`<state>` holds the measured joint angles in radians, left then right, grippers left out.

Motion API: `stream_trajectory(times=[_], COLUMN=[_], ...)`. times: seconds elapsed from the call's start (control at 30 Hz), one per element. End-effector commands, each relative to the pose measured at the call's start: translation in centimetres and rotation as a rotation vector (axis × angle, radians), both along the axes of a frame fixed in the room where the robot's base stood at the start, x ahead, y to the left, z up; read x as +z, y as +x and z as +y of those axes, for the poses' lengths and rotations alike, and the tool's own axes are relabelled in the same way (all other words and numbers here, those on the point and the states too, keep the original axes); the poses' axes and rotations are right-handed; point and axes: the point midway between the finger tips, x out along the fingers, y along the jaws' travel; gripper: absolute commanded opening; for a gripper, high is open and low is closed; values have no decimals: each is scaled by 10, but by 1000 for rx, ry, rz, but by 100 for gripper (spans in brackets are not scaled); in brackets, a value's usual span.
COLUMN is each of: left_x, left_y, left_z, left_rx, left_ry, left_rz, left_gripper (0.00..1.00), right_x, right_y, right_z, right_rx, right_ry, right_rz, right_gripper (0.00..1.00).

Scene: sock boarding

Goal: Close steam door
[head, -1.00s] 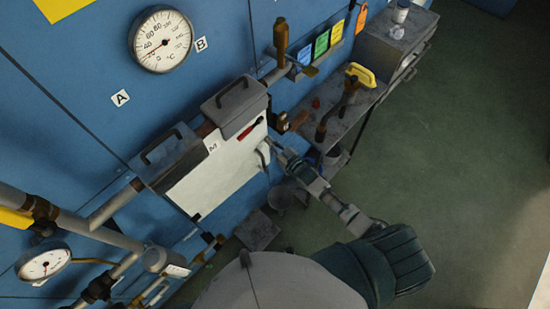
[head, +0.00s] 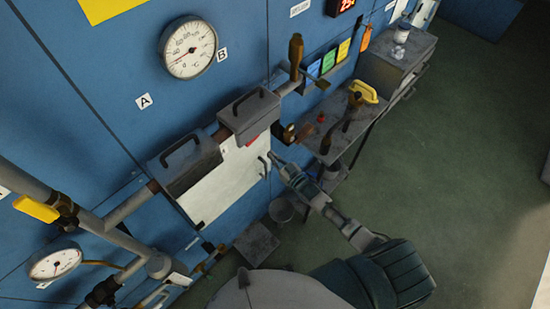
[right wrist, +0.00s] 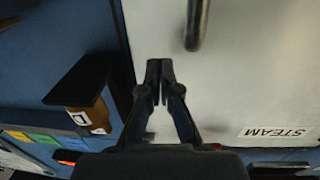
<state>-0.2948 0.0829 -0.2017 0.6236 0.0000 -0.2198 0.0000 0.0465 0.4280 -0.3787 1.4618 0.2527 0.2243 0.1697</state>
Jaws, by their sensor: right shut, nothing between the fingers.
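The white steam door (head: 222,188) is on the blue wall, below two grey lidded boxes. It looks nearly flush with the wall; I cannot tell whether it is fully shut. Its handle (head: 264,166) is near the right edge. In the right wrist view the door face (right wrist: 245,80) fills the right side, with a STEAM label (right wrist: 274,132) and the dark handle (right wrist: 195,25). My right gripper (head: 273,157) is shut and empty beside the handle, near the door's edge. Its fingertips (right wrist: 160,68) are together in the wrist view. My left gripper is not in view.
Grey lidded boxes (head: 249,113) sit above the door. A small side table (head: 335,133) with tools stands to the right. Pipes and a lower gauge (head: 55,263) are at the left. A bucket (head: 281,210) is below. The green floor at right is open.

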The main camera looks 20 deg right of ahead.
Motion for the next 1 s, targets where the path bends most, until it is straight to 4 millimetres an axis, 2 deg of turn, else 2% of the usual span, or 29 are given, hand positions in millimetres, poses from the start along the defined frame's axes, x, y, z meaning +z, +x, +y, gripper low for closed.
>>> stream_trajectory(times=[0.1, 0.27, 0.53, 0.7, 0.93, 1.0], left_x=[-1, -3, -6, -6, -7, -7], left_y=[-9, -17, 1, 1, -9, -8], left_z=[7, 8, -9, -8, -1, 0], left_rx=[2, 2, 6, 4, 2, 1], left_ry=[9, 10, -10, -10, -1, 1], left_rz=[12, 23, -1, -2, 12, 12], left_gripper=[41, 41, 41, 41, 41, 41], right_x=[-3, -4, -3, -2, -3, -9], right_y=[-16, -40, -82, -91, -92, -93], right_z=[-7, -18, -34, -39, -41, -43], right_rx=[2, 2, 2, 2, 1, -5], right_ry=[-1, -2, -4, -4, -2, -7], right_rz=[4, 7, 7, 5, 6, 19], right_gripper=[0, 0, 0, 0, 0, 0])
